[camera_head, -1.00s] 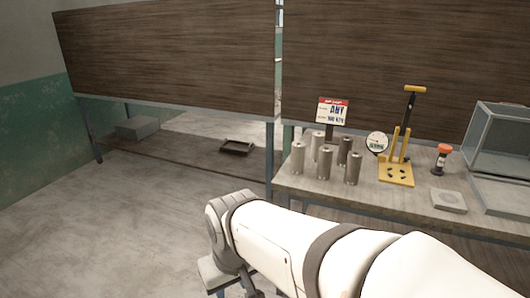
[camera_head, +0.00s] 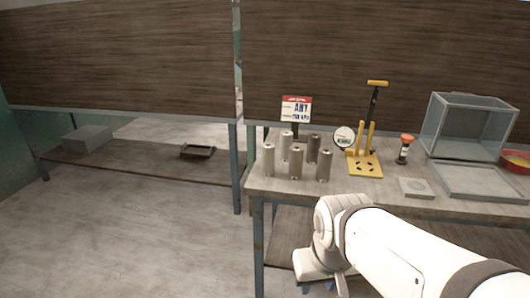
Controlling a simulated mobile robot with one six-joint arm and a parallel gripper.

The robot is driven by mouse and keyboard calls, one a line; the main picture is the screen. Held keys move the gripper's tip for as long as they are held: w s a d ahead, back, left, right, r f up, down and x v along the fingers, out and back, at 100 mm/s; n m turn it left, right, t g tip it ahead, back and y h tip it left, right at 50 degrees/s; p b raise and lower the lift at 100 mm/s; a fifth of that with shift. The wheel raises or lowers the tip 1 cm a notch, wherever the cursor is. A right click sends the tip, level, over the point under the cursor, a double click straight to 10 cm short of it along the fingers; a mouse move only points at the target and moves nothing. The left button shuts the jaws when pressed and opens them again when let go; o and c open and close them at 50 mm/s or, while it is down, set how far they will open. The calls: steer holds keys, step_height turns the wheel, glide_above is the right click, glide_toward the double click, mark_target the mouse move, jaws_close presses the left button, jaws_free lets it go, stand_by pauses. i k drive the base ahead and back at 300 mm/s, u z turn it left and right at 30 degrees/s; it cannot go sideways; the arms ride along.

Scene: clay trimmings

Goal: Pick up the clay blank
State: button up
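I cannot tell for sure which thing is the clay blank. A plain grey block (camera_head: 88,139) lies on a low shelf at the far left. My white arm reaches in from the lower right. My gripper (camera_head: 320,288) hangs low in front of the table, partly cut off by the bottom edge, apart from the cylinders. Its fingers are too hidden to show whether it is open.
On the table are a sign (camera_head: 295,109), a round dial (camera_head: 344,137), a yellow lever press (camera_head: 364,163), an orange-topped tool (camera_head: 404,148), a square grey plate (camera_head: 416,188), a glass case (camera_head: 468,128) and a red bowl (camera_head: 516,161). A shallow tray (camera_head: 197,152) lies on the low shelf. The left floor is clear.

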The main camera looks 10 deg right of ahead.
mark_target(267, 148)
steer(key=u, duration=0.05)
steer(key=i, duration=1)
steer(key=z, duration=0.05)
